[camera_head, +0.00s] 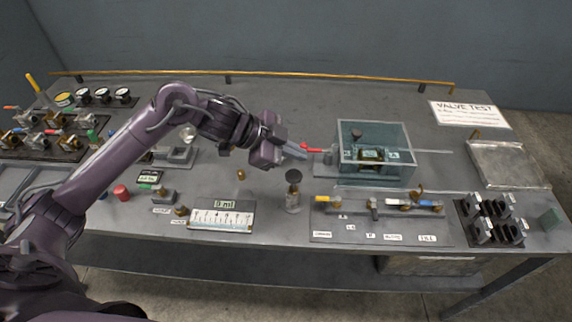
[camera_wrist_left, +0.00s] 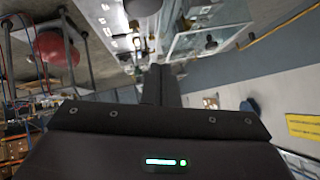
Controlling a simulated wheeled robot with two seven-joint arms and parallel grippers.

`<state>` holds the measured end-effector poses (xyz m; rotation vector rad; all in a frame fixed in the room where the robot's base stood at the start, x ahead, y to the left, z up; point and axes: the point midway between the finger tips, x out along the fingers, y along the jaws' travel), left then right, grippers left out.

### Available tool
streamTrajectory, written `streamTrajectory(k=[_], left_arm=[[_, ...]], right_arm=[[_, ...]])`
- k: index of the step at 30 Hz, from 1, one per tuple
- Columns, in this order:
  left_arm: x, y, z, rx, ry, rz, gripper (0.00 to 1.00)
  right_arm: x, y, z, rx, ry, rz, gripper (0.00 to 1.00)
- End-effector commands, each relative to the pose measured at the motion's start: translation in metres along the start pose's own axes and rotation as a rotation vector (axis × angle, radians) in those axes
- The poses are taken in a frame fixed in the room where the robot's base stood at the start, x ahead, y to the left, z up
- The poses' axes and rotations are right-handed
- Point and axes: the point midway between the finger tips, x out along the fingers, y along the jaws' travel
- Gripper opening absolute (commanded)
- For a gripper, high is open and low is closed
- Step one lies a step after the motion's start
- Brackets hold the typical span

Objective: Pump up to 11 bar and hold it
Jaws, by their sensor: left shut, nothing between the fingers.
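My left gripper (camera_head: 303,152) reaches in over the middle of the bench, its fingers shut and empty. In front of the gripper stands a cylinder with a dark round knob on top (camera_head: 293,177), possibly the pump. A small dark display (camera_head: 149,177) stands at the left; its reading is too small to make out. Several round gauges (camera_head: 102,95) stand at the back left. In the left wrist view the fingers (camera_wrist_left: 160,75) show dark at the centre. My right gripper is not in view.
A row of coloured-handled valves (camera_head: 380,204) lies at the front right, with dark clamps (camera_head: 493,219) beyond it. A white scale plate (camera_head: 222,218) lies at the front. A metal tray (camera_head: 505,163) is at the right. A yellow rail (camera_head: 250,77) runs along the back edge.

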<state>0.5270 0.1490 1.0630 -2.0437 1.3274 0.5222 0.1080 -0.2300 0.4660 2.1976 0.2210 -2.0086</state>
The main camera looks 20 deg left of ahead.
Motion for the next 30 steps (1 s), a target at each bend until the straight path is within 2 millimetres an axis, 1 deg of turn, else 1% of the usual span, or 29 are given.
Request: streamTrajectory(k=[1, 3, 6, 9, 12, 15, 24, 26, 30], left_arm=[[-0.019, -0.01, 0.005, -0.013, -0.018, 0.034, 0.0], [-0.043, -0.015, 0.011, -0.053, -0.034, 0.093, 0.0], [-0.073, -0.02, 0.016, -0.114, -0.05, 0.153, 0.0], [-0.094, -0.021, 0.017, -0.163, -0.057, 0.191, 0.0], [-0.104, -0.021, 0.018, -0.189, -0.06, 0.211, 0.0], [-0.107, -0.021, 0.018, -0.197, -0.059, 0.217, 0.0], [-0.105, -0.021, 0.017, -0.195, -0.059, 0.217, 0.0], [-0.102, -0.02, 0.017, -0.195, -0.059, 0.218, 0.0], [-0.085, -0.016, 0.017, -0.196, -0.058, 0.221, 0.0]], right_arm=[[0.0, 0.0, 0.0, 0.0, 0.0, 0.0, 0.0], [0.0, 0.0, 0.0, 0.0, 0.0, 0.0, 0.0], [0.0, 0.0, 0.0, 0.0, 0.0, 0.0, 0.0], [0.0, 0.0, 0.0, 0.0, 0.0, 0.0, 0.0], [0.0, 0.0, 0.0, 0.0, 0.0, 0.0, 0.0], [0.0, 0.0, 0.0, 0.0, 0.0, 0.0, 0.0], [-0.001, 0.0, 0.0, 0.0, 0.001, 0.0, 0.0], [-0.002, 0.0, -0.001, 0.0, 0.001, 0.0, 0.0], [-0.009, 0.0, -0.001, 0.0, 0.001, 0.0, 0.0]])
